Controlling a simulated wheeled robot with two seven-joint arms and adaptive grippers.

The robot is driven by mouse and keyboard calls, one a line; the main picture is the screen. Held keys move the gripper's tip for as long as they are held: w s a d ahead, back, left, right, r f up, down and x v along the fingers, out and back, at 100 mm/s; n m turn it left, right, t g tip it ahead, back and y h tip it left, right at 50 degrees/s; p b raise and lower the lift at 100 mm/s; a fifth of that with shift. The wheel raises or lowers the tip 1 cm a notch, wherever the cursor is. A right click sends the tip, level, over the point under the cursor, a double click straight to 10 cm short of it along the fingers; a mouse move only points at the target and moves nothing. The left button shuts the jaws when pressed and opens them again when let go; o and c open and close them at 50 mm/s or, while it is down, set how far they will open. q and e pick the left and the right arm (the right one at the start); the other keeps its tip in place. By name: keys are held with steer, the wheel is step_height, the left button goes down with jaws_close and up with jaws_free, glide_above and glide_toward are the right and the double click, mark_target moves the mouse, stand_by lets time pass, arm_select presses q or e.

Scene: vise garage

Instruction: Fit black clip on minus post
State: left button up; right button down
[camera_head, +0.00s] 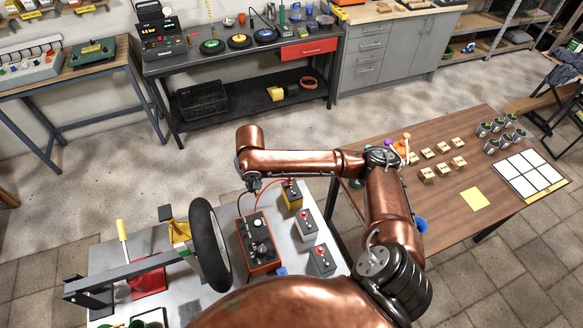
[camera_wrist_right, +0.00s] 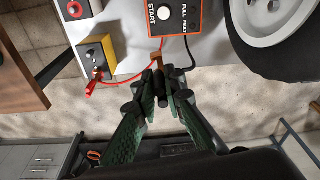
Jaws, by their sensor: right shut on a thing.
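My right gripper (camera_wrist_right: 161,82) is shut on the black clip (camera_wrist_right: 159,76), seen end-on and partly hidden between the green fingers; a copper-coloured tip shows just beyond it. In the head view the right gripper (camera_head: 252,182) hangs beyond the bench's far edge, left of the yellow battery (camera_head: 292,196). In the wrist view this yellow battery (camera_wrist_right: 98,50) has a dark top with a pale knob, and the red clip (camera_wrist_right: 95,85) is at its near side. I cannot make out the minus post clearly. The black clip is apart from the battery. My left gripper is not in view.
The orange charger (camera_head: 258,243) stands beside the batteries, with the red cable (camera_wrist_right: 122,82) looping from its side to the red clip. Two grey batteries (camera_head: 305,223) (camera_head: 322,261) stand nearer. A wheel (camera_head: 209,245) on a stand is at left. A wooden table (camera_head: 440,205) is right.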

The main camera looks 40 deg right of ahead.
arm_select(q)
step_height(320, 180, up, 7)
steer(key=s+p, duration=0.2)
steer(key=p, duration=0.3)
arm_select(e)
steer(key=d+f+b, duration=0.1)
steer(key=d+f, duration=0.2)
steer(key=d, duration=0.2)
steer(key=s+d+f+m+b, duration=0.1)
steer(key=d+f+b, duration=0.1)
steer(key=d+f, duration=0.2)
steer(key=s+d+f+m+b, duration=0.1)
steer(key=d+f, duration=0.2)
steer(key=d, duration=0.4)
steer(key=shift+d+f, duration=0.2)
steer(key=shift+d, duration=0.15)
steer(key=shift+f+b, duration=0.65)
steer(key=shift+b, duration=0.4)
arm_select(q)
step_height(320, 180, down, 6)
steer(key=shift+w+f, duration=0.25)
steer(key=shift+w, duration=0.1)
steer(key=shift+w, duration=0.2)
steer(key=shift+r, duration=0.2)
arm_select(e)
steer(key=shift+s, duration=0.1)
arm_select(q)
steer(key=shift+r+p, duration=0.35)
steer(key=shift+p, duration=0.2)
